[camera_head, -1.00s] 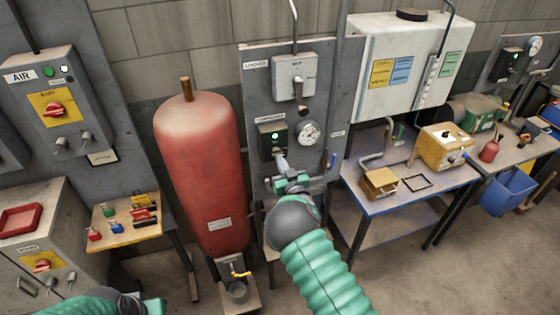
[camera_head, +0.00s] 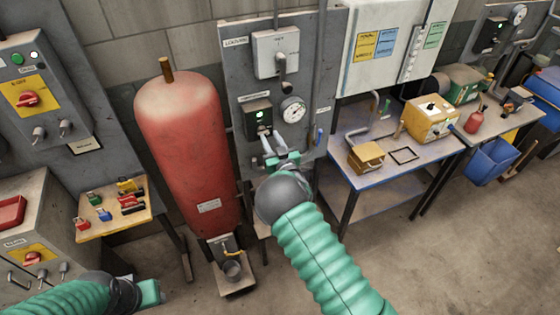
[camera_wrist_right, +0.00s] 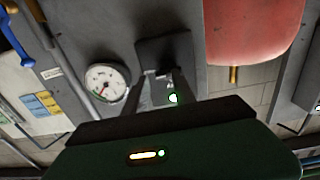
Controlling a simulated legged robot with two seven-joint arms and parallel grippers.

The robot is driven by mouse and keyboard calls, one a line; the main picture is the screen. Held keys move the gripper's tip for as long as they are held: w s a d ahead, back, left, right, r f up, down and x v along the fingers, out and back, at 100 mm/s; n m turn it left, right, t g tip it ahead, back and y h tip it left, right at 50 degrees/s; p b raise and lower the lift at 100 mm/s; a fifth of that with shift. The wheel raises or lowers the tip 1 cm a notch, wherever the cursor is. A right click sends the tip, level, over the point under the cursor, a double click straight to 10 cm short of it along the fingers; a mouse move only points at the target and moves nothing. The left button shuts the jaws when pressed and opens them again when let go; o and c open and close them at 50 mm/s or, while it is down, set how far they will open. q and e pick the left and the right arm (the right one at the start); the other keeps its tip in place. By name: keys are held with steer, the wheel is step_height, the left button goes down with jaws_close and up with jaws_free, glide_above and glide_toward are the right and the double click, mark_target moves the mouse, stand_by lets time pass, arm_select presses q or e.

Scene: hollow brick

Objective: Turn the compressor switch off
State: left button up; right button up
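The compressor switch box (camera_head: 257,117) is a small dark box on the grey panel, left of a round gauge. Its green lamp (camera_head: 259,115) is lit. My right gripper (camera_head: 266,137) is just below the lamp, at the lower part of the box, fingers apart. In the right wrist view the box (camera_wrist_right: 163,48) appears upside down, with the fingers (camera_wrist_right: 160,82) in front and the lamp (camera_wrist_right: 173,98) showing between them. The switch lever is mostly hidden by the fingers, and I cannot tell whether they touch it. My left gripper (camera_head: 150,292) is low at the left, its fingers unclear.
The gauge (camera_head: 293,109) is close to the right of the box. A grey lever switch (camera_head: 277,54) is above it. A red tank (camera_head: 190,150) stands to the left. A blue-edged table (camera_head: 400,165) with tools is at right. The floor in front is clear.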

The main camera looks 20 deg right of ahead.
steer(key=shift+o, duration=1.3)
steer(key=shift+s+a+f, duration=0.1)
steer(key=shift+a+f, duration=0.15)
steer(key=shift+f, duration=0.5)
arm_select(q)
steer(key=r+p, duration=0.1)
steer(key=w+r+p, duration=0.1)
steer(key=shift+w+a+r+p, duration=0.1)
steer(key=shift+r+p, duration=0.1)
steer(key=shift+p, duration=0.1)
arm_select(e)
steer(key=s, duration=1.7)
steer(key=shift+s, duration=0.15)
steer(key=shift+r, duration=0.1)
